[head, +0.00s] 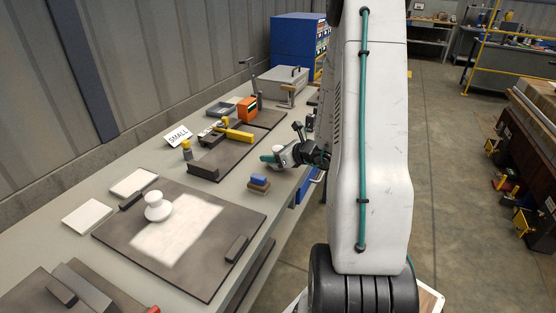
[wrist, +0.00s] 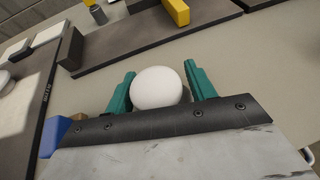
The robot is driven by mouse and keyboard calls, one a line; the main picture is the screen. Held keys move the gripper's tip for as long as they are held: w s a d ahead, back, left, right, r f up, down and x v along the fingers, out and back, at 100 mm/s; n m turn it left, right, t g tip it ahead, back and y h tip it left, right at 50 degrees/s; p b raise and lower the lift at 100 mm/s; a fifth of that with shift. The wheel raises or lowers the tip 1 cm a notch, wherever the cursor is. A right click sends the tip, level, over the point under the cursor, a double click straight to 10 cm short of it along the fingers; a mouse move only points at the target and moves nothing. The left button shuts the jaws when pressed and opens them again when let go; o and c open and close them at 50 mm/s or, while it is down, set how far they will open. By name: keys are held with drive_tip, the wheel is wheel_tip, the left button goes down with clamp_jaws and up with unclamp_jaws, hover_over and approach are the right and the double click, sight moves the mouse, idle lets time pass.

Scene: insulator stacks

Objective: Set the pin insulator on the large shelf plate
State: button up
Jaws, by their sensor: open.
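A white rounded insulator (wrist: 157,88) sits between the two teal fingers of my gripper (wrist: 160,86) in the wrist view. The fingers are open, with a narrow gap on each side of it. A large dark plate (head: 190,275) with a pale patch lies at the front left. Another white insulator (head: 158,207) stands upright on it.
A "SMALL" card (head: 178,136) stands behind a second dark plate (head: 222,160) holding yellow and black tools. A blue block (head: 259,181) lies on a brown one near my gripper. Two white tiles (head: 88,215) lie left of the large plate, and dark blocks sit on its edges.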

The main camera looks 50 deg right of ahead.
drive_tip(key=c, duration=1.1)
clamp_jaws()
drive_tip(key=shift+r, duration=0.1)
